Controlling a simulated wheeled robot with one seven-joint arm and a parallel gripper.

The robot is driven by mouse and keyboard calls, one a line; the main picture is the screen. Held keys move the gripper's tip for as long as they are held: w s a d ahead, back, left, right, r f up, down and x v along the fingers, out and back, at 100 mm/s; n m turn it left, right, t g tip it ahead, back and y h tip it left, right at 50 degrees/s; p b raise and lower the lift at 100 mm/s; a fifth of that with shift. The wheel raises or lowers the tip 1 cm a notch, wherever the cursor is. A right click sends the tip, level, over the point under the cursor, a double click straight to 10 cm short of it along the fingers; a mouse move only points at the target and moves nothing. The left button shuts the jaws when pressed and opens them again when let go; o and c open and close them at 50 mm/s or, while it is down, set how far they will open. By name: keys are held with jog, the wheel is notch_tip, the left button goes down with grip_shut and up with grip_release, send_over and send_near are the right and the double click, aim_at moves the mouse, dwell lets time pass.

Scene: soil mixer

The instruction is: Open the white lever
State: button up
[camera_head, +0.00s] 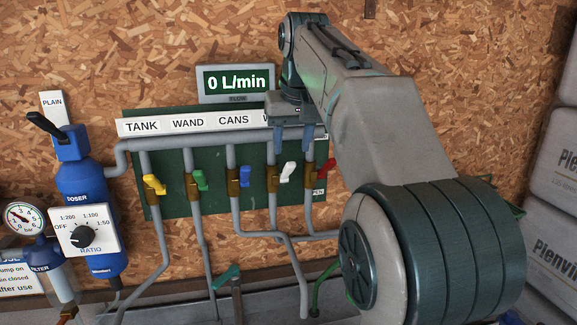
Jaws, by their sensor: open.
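The white lever (287,172) sits on a brass valve (273,190) on a vertical grey pipe of the green panel. It sticks out to the right of the pipe, tilted upward. My gripper (293,140) is above the lever, in front of the panel's label strip, with its two fingers pointing down and spread apart. It is open and empty. The fingers look apart from the lever, but their depth from the panel is hard to tell. My arm hides the label strip's right end, so the white lever's label is mostly covered.
A red lever (325,168) is close on the right and a blue lever (245,175) on the left. Green (199,179) and yellow (153,183) levers are farther left. The flow display (237,83) reads 0 L/min. A blue doser (82,190) stands left; sacks (556,170) stand right.

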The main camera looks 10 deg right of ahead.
aim_at(290, 165)
jog(key=x, duration=0.6)
jog(key=shift+w+f, duration=0.2)
jog(key=shift+f, duration=0.15)
grip_shut()
